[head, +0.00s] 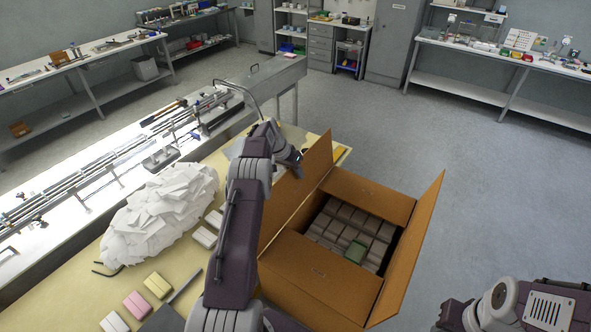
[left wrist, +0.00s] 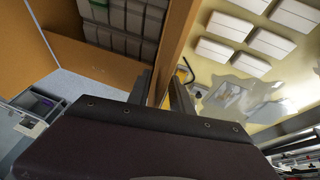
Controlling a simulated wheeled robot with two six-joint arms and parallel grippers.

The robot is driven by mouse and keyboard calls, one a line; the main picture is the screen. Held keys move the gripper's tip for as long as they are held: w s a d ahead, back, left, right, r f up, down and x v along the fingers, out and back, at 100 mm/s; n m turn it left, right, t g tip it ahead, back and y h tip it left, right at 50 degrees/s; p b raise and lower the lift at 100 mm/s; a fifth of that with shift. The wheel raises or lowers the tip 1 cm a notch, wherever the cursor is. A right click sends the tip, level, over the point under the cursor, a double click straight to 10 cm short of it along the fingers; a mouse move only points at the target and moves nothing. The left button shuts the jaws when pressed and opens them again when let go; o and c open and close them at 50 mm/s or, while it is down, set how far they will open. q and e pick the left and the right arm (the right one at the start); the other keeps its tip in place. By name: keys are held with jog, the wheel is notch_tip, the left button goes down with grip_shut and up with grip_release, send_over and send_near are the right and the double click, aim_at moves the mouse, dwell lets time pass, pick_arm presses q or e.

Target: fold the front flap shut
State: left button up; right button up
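The left flap (head: 300,190) stands up, and the right flap (head: 415,250) stands up leaning outward. The frames do not say which one is called front. My left gripper (head: 297,163) is at the left flap's far part. In the left wrist view its fingers (left wrist: 161,92) stand apart, one on each side of that flap (left wrist: 180,45). My right gripper is out of view.
A pile of white packets (head: 160,215) and several white, pink and yellow blocks (head: 137,304) lie on the pale table (head: 75,290) left of the carton. A long conveyor machine (head: 110,165) runs behind it. The floor right of the carton is clear. My right arm shows at lower right.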

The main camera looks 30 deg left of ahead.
pick_arm(q)
jog(key=shift+s+d, duration=0.1)
grip_shut()
dwell(1.3)
